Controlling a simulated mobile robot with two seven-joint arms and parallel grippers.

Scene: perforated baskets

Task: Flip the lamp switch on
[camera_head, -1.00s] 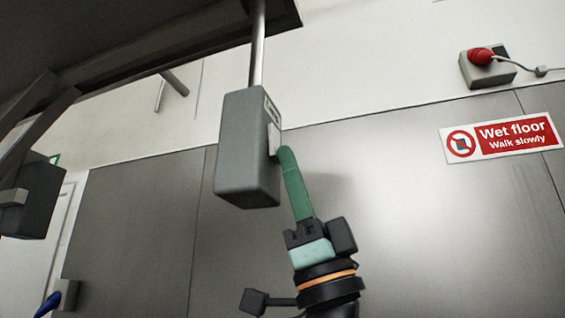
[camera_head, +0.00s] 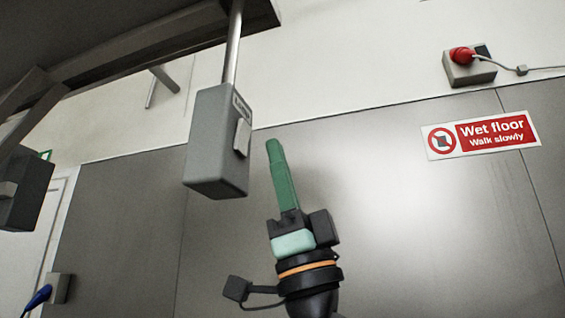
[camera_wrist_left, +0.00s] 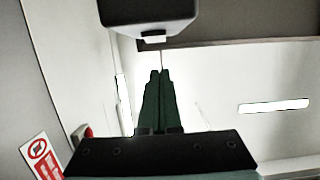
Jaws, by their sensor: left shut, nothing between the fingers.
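The lamp switch box (camera_head: 213,145) is a grey block hanging from a metal rod under the dark overhead structure. Its light rocker (camera_head: 242,138) is on the box's right face. My left gripper (camera_head: 272,150), with green fingers, is shut and empty, just right of the box with a gap between them. In the left wrist view the shut fingers (camera_wrist_left: 159,75) point up toward a dark box (camera_wrist_left: 147,12) with a small light piece on its underside. My right gripper is not in view.
A dark overhead structure (camera_head: 120,35) fills the upper left. Another dark box (camera_head: 25,190) hangs at the far left. The space right of my gripper is free.

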